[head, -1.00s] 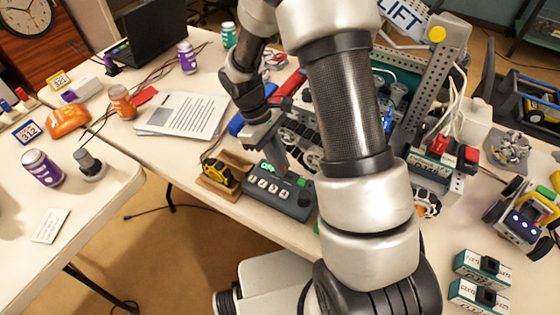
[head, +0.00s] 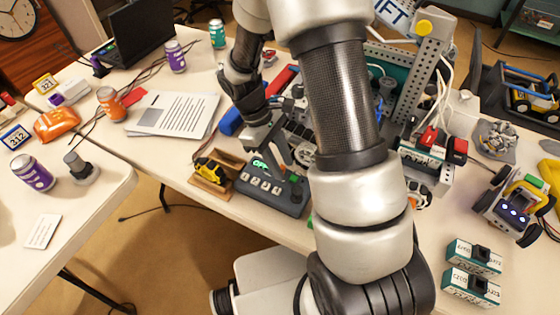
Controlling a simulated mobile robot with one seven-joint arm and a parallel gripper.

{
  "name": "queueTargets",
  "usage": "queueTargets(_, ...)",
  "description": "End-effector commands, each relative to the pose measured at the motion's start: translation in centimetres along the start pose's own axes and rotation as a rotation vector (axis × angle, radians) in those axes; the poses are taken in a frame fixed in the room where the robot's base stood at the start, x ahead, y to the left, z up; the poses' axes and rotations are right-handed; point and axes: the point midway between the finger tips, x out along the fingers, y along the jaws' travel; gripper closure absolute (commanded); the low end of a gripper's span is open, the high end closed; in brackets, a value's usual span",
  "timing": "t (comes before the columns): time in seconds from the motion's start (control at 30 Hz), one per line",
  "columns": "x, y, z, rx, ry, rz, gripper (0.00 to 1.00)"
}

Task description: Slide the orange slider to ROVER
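A dark grey control box (head: 285,202) sits near the front edge of the main table.
A yellow and black tape measure (head: 212,171) lies in a wooden holder just left of the box. Machine parts and a perforated metal upright (head: 415,85) stand behind and right. A small rover (head: 518,205) and two boxes (head: 473,272) are at right. Papers (head: 175,114) lie behind left.

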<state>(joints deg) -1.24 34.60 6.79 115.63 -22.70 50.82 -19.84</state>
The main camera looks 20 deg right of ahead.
Motion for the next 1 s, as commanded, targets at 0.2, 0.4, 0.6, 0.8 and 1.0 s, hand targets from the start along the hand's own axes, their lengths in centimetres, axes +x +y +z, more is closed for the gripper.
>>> queueTargets(0.2, -0.3, 0.0, -0.1, 0.000, 0.003, 0.001, 0.67)
queueTargets(0.4, -3.3, 0.1, -0.1, 0.000, 0.007, 0.005, 0.67)
queueTargets(0.6, -8.2, 0.1, -0.1, -0.001, 0.006, 0.004, 0.67)
queueTargets(0.8, -13.0, 0.1, -0.1, 0.000, 0.006, 0.004, 0.67)
queueTargets(1.0, -16.2, 0.0, 0.0, 0.000, 0.003, 0.001, 0.67)
